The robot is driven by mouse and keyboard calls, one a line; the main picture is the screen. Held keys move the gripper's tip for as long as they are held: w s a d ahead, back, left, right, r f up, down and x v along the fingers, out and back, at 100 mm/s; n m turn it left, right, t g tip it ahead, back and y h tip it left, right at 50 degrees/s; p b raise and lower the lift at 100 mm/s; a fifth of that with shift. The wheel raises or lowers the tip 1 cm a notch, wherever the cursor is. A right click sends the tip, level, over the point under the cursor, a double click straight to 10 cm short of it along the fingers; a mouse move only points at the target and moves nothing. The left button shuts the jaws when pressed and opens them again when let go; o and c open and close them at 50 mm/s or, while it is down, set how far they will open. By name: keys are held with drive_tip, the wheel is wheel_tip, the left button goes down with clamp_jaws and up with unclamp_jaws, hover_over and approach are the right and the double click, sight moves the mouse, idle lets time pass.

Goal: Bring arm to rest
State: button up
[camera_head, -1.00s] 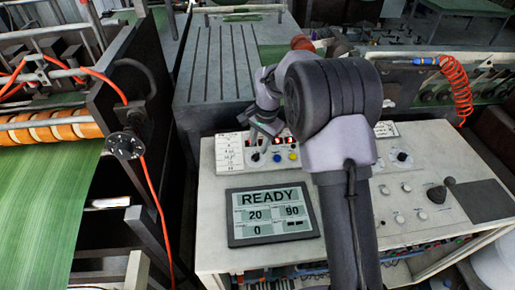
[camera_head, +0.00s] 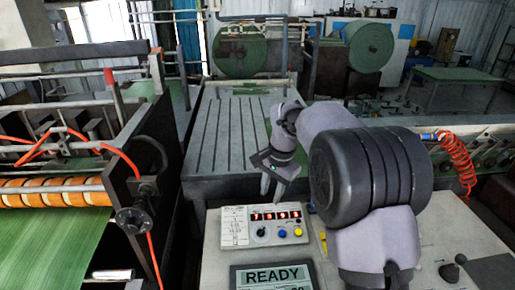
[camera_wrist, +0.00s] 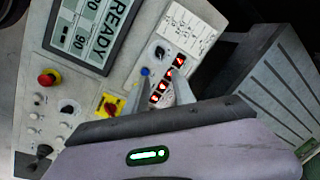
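My gripper (camera_head: 270,190) hangs just above the top edge of the small control box (camera_head: 234,229) in the head view. In the wrist view, the two fingertips of my gripper (camera_wrist: 161,80) are apart with nothing between them; the box's red digits show behind them.
A roller machine with green sheet (camera_head: 45,245) stands at the left. A grey slatted table (camera_head: 215,130) lies behind the console (camera_head: 212,262). An orange coiled hose (camera_head: 458,160) hangs at the right. The wrist view shows a red mushroom button (camera_wrist: 48,78) on the console.

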drive_tip(key=s+r+n+t+b, duration=0.1)
drive_tip(key=s+r+b, duration=0.15)
drive_tip(key=s, duration=0.35)
drive_tip(key=s+r+n+t+b, duration=0.1)
drive_tip(key=s+b, duration=0.3)
drive_tip(key=s, duration=0.2)
drive_tip(key=s+f+n+t+b, duration=0.1)
drive_tip(key=s+f+b, duration=0.2)
drive_tip(key=s, duration=0.7)
drive_tip(key=s+f+n+t+b, duration=0.1)
drive_tip(key=s+f+b, duration=0.2)
drive_tip(key=s, duration=0.7)
drive_tip(key=shift+s+d+f+n+t+y, duration=0.3)
drive_tip(key=shift+d+f+y, duration=0.1)
drive_tip(key=shift+f, duration=0.3)
